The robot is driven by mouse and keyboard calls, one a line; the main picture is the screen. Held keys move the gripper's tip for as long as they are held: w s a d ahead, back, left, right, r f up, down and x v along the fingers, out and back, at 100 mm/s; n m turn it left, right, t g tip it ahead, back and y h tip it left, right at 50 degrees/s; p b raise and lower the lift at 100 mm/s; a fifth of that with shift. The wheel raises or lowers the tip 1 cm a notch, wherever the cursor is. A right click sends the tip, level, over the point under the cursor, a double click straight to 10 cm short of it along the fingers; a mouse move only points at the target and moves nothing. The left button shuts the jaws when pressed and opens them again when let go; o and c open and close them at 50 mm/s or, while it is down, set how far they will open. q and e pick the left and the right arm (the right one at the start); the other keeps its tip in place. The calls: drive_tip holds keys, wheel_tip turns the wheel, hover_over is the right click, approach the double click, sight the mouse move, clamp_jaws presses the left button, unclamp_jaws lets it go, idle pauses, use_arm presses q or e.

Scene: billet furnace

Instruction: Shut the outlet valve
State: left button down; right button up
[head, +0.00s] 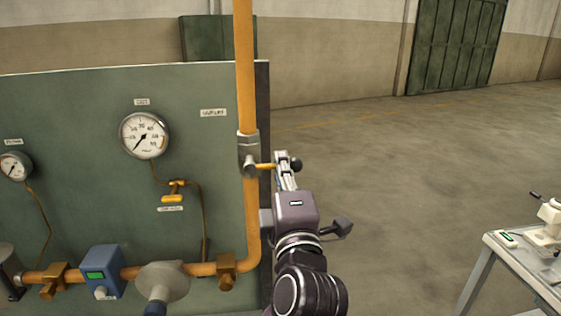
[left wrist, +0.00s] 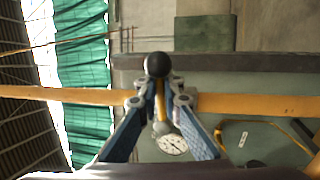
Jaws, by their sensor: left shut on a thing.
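The outlet valve (head: 249,150) sits on the vertical yellow pipe at the right edge of the green panel, near a small label that looks like "OUTLET". Its yellow lever (head: 264,166) points right, roughly level and across the pipe. My left gripper (head: 287,168) is shut on the lever, close to its black ball end (head: 296,165). In the left wrist view the two blue-padded fingers (left wrist: 160,105) close on the lever from both sides, with the black ball (left wrist: 157,65) beyond them. My right gripper is not in view.
The green panel (head: 90,190) carries a large gauge (head: 144,135), a smaller gauge (head: 15,166), a small yellow valve (head: 173,192) and a blue meter box (head: 101,272). A table (head: 520,262) with a pale device (head: 549,222) stands at the lower right. Open floor lies between.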

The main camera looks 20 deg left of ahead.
use_arm(q)
drive_tip(key=shift+f, duration=0.15)
drive_tip(key=c, duration=2.1)
unclamp_jaws()
drive_tip(key=shift+d, duration=0.1)
drive_tip(key=v, duration=1.2)
drive_tip(key=shift+d, duration=0.15)
